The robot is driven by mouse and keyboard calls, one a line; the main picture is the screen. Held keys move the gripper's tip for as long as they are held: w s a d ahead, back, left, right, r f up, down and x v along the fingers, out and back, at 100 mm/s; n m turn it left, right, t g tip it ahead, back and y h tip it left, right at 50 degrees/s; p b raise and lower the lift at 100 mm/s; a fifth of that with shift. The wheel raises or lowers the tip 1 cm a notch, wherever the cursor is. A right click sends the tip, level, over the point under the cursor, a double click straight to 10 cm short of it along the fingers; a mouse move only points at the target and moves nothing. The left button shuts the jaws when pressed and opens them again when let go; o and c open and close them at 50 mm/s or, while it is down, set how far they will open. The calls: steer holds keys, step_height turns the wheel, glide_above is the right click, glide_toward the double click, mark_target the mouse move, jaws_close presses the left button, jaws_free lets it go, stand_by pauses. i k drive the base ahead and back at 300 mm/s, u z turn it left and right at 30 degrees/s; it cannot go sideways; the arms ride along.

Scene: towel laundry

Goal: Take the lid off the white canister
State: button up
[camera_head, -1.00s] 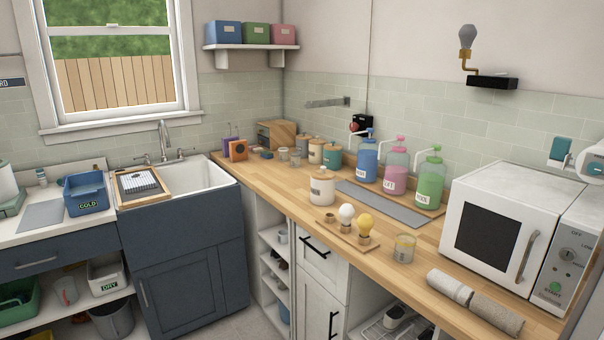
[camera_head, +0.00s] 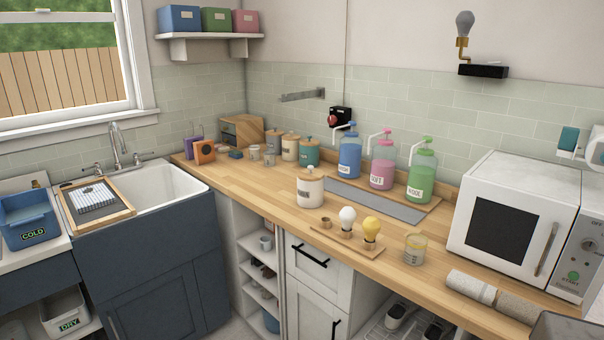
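The white canister (camera_head: 310,191) stands upright on the wooden counter, left of the grey mat. Its wooden lid (camera_head: 311,174), with a small knob, sits on top. The front of the canister carries a dark label. Nothing hides it. My gripper cannot be made out in this view. A grey shape at the bottom right corner may be part of my arm, but no fingertips show.
A board with two bulbs (camera_head: 347,219) stands in front of the canister, with a glass jar (camera_head: 414,249) to its right. Pump bottles (camera_head: 381,166) stand behind on the right. Further canisters (camera_head: 290,149) stand behind. The microwave (camera_head: 513,215) is at right.

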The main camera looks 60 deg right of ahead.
mark_target(311, 174)
steer(key=z, duration=0.25)
steer(key=i, duration=0.75)
steer(key=z, duration=0.6)
steer(key=i, duration=0.4)
steer(key=z, duration=0.25)
